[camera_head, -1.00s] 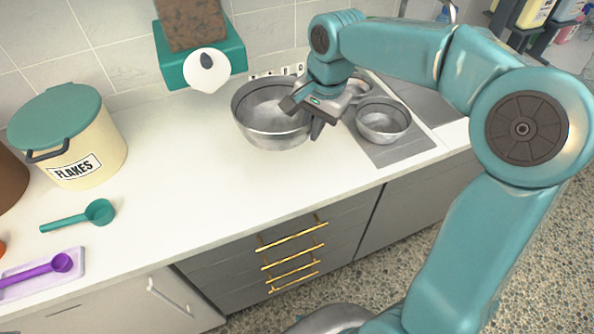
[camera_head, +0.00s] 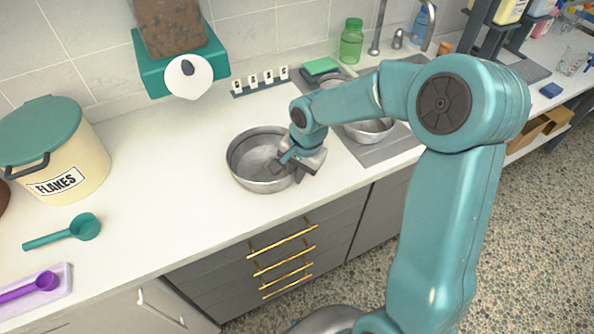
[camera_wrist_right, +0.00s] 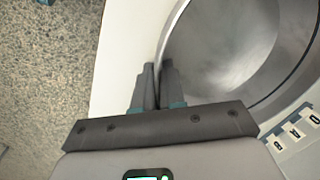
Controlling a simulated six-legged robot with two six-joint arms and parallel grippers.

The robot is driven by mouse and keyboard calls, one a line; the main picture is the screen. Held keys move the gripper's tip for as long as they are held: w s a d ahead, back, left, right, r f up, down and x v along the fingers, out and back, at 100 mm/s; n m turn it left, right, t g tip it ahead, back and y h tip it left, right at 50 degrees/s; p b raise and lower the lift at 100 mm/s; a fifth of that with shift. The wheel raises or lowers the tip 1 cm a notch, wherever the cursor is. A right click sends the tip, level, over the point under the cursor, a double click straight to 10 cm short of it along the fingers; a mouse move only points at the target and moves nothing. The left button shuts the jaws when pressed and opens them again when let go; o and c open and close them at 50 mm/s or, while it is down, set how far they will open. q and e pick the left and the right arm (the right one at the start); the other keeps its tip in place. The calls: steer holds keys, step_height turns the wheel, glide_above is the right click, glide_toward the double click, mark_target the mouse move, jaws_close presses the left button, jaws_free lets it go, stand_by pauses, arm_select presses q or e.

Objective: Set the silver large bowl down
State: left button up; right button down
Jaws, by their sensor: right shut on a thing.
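The silver large bowl (camera_head: 246,177) is upright at the counter, left of the grey drainer area; whether its base touches the counter I cannot tell. My right gripper (camera_head: 292,160) is at the bowl's right rim, shut on it. In the right wrist view the two fingers of the gripper (camera_wrist_right: 155,88) pinch the rim, and the bowl's smooth inside (camera_wrist_right: 225,45) fills the upper right. The bowl looks empty. My left gripper is not in view.
A smaller silver bowl (camera_head: 369,131) stands on the grey mat (camera_head: 392,150), partly behind my arm. A flakes bin (camera_head: 75,160), teal scoop (camera_head: 75,232) and purple scoop (camera_head: 38,286) are at left. Small labelled hooks (camera_head: 260,82) stand behind the bowl. The white counter (camera_head: 165,190) left of the bowl is clear.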

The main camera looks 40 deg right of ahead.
steer(key=c, duration=1.6)
jaws_free()
steer(key=shift+f, duration=0.1)
steer(key=o, duration=0.4)
steer(key=shift+r, duration=0.3)
steer(key=r, duration=0.4)
steer(key=s+r, duration=0.1)
steer(key=r, duration=0.2)
steer(key=s+r, duration=0.1)
steer(key=r, duration=0.3)
steer(key=shift+d+r, duration=0.3)
steer(key=shift+d, duration=0.05)
